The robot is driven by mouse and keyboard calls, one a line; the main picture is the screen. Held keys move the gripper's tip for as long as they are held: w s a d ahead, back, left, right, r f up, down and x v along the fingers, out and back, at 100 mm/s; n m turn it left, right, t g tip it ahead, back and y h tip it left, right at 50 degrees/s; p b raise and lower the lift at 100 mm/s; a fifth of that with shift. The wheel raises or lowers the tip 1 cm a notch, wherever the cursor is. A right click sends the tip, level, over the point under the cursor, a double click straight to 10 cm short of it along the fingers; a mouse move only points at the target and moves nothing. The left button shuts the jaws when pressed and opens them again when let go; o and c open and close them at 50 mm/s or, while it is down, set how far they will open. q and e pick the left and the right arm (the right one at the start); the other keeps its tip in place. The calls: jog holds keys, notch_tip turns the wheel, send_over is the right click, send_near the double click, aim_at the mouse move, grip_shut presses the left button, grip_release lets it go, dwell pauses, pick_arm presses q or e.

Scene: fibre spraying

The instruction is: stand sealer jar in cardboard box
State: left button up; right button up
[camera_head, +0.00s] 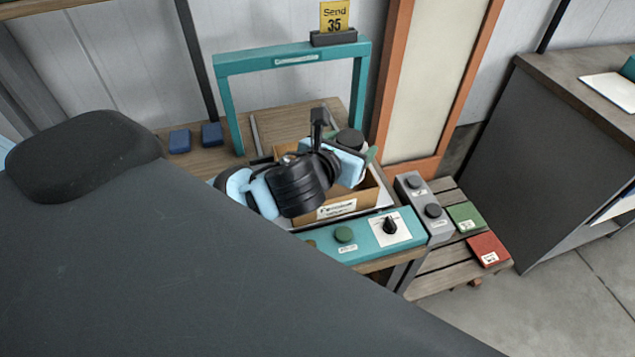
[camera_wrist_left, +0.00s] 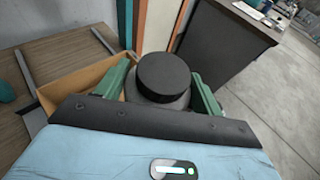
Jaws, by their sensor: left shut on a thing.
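The sealer jar, with a round black lid (camera_head: 350,139) and dark shoulder, is held upright or nearly so by my left gripper (camera_head: 352,150). In the left wrist view, the jar's lid (camera_wrist_left: 164,76) sits between the two green fingers of the gripper (camera_wrist_left: 162,92), which are shut on the jar. The jar's lower part is hidden. The open cardboard box (camera_head: 365,199) lies below and around the gripper in the head view. Its wall shows left of the jar in the wrist view (camera_wrist_left: 68,86). I cannot tell how high the jar's base is. My right gripper is not in view.
A teal frame (camera_head: 222,98) arches over the bench behind the box. A teal control panel (camera_head: 365,241) with a knob runs along the front. Two blue blocks (camera_head: 180,141) sit left. A grey button box (camera_head: 423,207) and a grey cabinet (camera_head: 560,150) stand right.

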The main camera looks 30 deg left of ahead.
pick_arm(q)
jog(key=w+a+n+y, duration=0.2)
jog(key=a+n+y, duration=0.1)
jog(key=a, duration=0.4)
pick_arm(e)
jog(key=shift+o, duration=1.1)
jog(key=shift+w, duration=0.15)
pick_arm(q)
jog(key=shift+g, duration=0.3)
jog(key=shift+f, duration=4.65)
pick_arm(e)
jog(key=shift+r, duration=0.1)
pick_arm(q)
jog(key=shift+f, duration=0.2)
jog(key=o, duration=1.2)
jog(key=shift+s, duration=0.1)
jog(key=shift+o, duration=0.2)
jog(key=shift+r, duration=0.1)
jog(key=shift+s+d+r, duration=0.1)
jog(key=shift+s, duration=0.05)
jog(key=v, duration=1.1)
jog(key=shift+s+d, duration=0.25)
jog(key=shift+d, duration=0.05)
